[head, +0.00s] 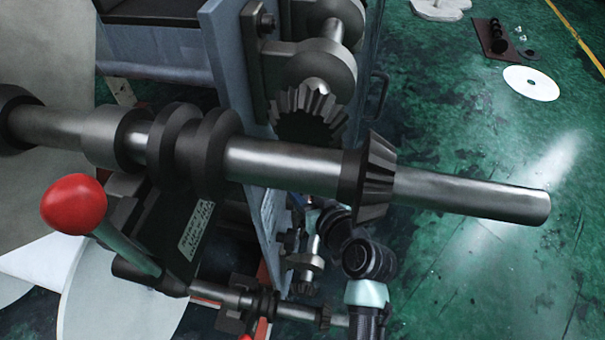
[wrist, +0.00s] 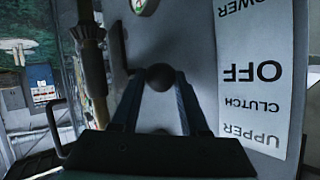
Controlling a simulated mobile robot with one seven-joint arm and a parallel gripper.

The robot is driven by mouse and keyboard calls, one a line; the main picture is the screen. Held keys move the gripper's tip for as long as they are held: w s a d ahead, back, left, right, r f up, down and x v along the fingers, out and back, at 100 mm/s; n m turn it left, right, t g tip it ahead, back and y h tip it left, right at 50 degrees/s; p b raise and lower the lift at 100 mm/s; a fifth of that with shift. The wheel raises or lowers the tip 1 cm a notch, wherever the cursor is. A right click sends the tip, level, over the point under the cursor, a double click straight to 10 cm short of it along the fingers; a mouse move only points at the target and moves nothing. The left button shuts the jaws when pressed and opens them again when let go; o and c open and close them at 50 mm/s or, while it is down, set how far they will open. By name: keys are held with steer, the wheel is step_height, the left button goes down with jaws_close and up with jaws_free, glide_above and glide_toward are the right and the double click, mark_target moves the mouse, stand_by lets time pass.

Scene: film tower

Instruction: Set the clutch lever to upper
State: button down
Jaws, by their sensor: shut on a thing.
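In the wrist view, my gripper (wrist: 160,80) is shut on a dark round knob (wrist: 161,74), which I take for the end of the clutch lever. The lever's shaft is hidden behind the knob and fingers. In the head view, part of my arm (head: 368,292) shows at the lower middle, below the big shaft. The gripper and knob cannot be made out there.
A long steel shaft (head: 270,163) with a bevel gear crosses the head view close in front. A lever with a red ball (head: 73,205) stands at the left. A grey machine frame (head: 232,62) rises behind. The green floor at right is mostly clear, with a white disc (head: 531,83).

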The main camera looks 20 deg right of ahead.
steer(key=r+g+p, duration=0.1)
steer(key=p, duration=0.1)
steer(key=r+p, duration=0.2)
steer(key=p, duration=0.1)
steer(key=r+m+g+p, duration=0.1)
steer(key=p, duration=0.1)
steer(key=shift+w+d+r+g+y, duration=0.25)
steer(key=shift+w+r+g+y, duration=0.05)
steer(key=shift+r+y, duration=0.1)
steer(key=p, duration=0.1)
steer(key=r+g+p, duration=0.1)
steer(key=w+r+m+p, duration=0.1)
steer(key=p, duration=0.1)
steer(key=shift+d+g+y, duration=0.3)
steer(key=shift+y, duration=0.1)
steer(key=shift+w+d+r+g+p, duration=0.15)
steer(key=shift+r+g+p, duration=0.2)
steer(key=shift+p, duration=0.3)
steer(key=shift+w, duration=0.1)
steer(key=c, duration=0.7)
jaws_free()
steer(key=shift+s+d+r, duration=0.1)
steer(key=shift+s+r, duration=0.1)
steer(key=shift+s, duration=0.05)
steer(key=s+d+b, duration=0.1)
steer(key=s+d, duration=0.3)
steer(key=s, duration=0.7)
steer(key=shift+s+d+r+b, duration=0.2)
steer(key=shift+s+b, duration=0.1)
